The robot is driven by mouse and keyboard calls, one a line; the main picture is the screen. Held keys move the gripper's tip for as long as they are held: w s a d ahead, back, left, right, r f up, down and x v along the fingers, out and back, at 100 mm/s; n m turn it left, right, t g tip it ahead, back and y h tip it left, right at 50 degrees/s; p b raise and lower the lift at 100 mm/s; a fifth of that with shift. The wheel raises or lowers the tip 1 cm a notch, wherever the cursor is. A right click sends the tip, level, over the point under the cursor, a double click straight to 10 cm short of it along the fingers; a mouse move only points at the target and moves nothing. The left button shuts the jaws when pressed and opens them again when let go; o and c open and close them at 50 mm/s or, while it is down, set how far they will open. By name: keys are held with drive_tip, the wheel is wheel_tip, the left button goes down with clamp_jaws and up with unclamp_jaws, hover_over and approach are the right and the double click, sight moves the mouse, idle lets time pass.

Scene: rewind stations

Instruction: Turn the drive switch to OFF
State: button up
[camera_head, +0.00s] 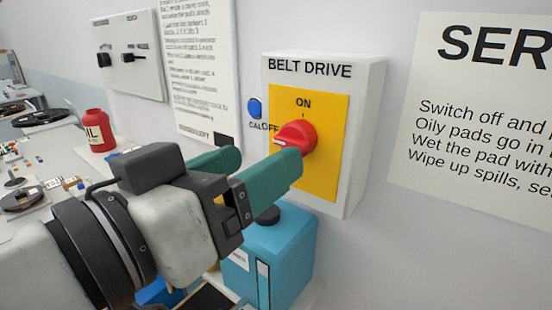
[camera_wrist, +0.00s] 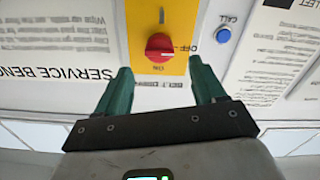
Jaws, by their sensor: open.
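The drive switch is a red knob (camera_head: 298,137) on a yellow plate (camera_head: 320,180) of the white BELT DRIVE box (camera_head: 362,140). ON is printed above it and OFF to its left. My gripper (camera_head: 264,156) is open and empty in front of the box, with green fingers; one fingertip overlaps the knob's lower edge in the head view. In the upside-down wrist view the knob (camera_wrist: 158,47) lies beyond the fingertips, between them, apart from both fingers.
A blue CALL button (camera_head: 255,108) is left of the box. A blue container (camera_head: 285,250) with a dark cap stands below it. A red oil can (camera_head: 95,130) stands on the bench at left. A switch panel (camera_head: 130,55) and paper notices (camera_head: 480,110) are on the wall.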

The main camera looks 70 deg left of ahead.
drive_tip(key=shift+b+v, duration=0.35)
drive_tip(key=shift+v, duration=1.95)
